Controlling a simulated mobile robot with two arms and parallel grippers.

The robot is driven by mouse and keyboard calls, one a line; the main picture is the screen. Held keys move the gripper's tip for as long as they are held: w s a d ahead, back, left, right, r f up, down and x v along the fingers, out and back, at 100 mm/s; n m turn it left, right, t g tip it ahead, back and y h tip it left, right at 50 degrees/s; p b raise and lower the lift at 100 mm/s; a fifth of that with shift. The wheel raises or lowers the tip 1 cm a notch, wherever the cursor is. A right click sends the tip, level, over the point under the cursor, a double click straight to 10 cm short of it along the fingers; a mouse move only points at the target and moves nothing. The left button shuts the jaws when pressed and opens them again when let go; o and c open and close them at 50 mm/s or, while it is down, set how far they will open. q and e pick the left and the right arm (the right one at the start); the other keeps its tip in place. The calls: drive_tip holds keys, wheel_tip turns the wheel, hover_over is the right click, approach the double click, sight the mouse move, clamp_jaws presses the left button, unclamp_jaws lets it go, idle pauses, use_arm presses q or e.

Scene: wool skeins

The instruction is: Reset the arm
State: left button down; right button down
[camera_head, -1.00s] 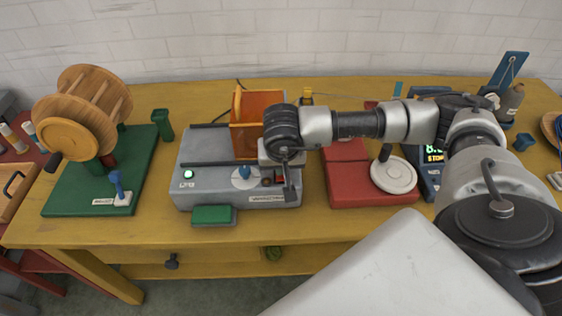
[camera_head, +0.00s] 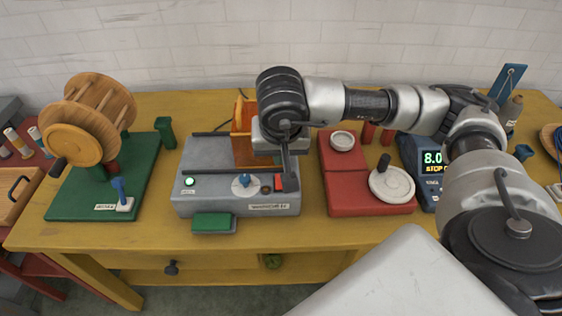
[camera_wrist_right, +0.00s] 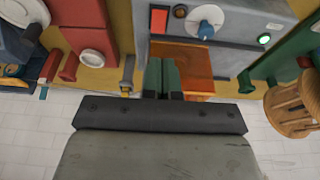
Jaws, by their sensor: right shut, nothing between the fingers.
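My right arm comes in from the right in the head view and reaches across the table's middle. Its wrist hangs over the grey machine (camera_head: 200,160), and the gripper (camera_head: 290,182) points down near the machine's red switch. In the right wrist view the two dark green fingers (camera_wrist_right: 162,65) lie side by side, shut, with nothing between them. Behind them is the orange-brown wooden box (camera_wrist_right: 190,62), which also shows partly hidden behind my wrist in the head view (camera_head: 243,140). My left gripper is not in view.
The yellow table (camera_head: 300,240) carries a wooden winder (camera_head: 85,130) on a green base at left. Right of the grey machine stand a red scale (camera_head: 350,190) and a blue display unit (camera_head: 425,180). A white wall stands behind.

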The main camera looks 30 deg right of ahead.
drive_tip(key=shift+s+a+r, duration=0.15)
drive_tip(key=shift+s+r, duration=0.35)
drive_tip(key=shift+r, duration=0.3)
drive_tip(key=shift+w, duration=0.1)
